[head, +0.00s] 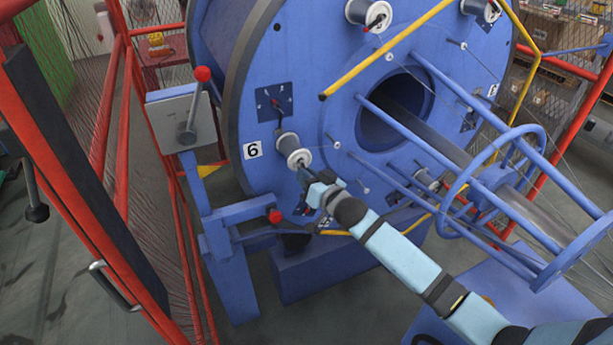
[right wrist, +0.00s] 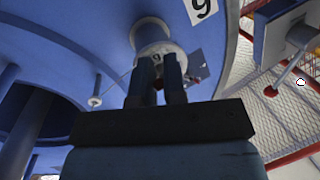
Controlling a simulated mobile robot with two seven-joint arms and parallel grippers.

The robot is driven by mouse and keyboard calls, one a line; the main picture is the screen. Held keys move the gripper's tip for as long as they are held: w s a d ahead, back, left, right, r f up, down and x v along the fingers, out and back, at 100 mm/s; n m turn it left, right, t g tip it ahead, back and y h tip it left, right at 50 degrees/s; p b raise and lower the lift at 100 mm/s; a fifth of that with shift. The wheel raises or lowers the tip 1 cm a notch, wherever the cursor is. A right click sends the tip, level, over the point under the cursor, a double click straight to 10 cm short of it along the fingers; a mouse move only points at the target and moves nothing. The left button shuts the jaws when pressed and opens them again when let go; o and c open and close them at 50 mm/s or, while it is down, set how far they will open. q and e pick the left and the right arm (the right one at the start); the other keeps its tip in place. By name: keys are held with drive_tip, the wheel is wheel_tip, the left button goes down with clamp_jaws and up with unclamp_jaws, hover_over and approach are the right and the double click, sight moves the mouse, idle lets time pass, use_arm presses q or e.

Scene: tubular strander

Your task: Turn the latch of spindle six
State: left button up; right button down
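Spindle six carries a white-flanged spool (head: 293,152) on the blue disc, right of the white "6" label (head: 252,150). My right gripper (head: 303,172) is in front of the spool, its fingers pointing at the spool's end. My left gripper is not in view.
A dark plate with a red-marked pointer (head: 275,102) is above the spool. Blue rods and a ring guide (head: 480,185) project at right. A grey box with a red-knobbed lever (head: 187,118) stands left. Red fence bars (head: 115,110) bound the left side.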

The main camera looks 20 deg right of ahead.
drive_tip(key=t+b, duration=0.1)
drive_tip(key=b, duration=0.1)
drive_tip(key=f+t+b, duration=0.1)
drive_tip(key=b, duration=0.2)
drive_tip(key=shift+w+n+y, duration=0.3)
drive_tip(key=shift+r+t, duration=0.15)
drive_tip(key=shift+t, duration=0.15)
drive_tip(key=c, duration=1.2)
unclamp_jaws()
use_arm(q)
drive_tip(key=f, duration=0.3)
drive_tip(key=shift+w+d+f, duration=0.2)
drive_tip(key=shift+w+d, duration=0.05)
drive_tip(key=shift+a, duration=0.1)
use_arm(e)
drive_tip(key=shift+s, duration=0.1)
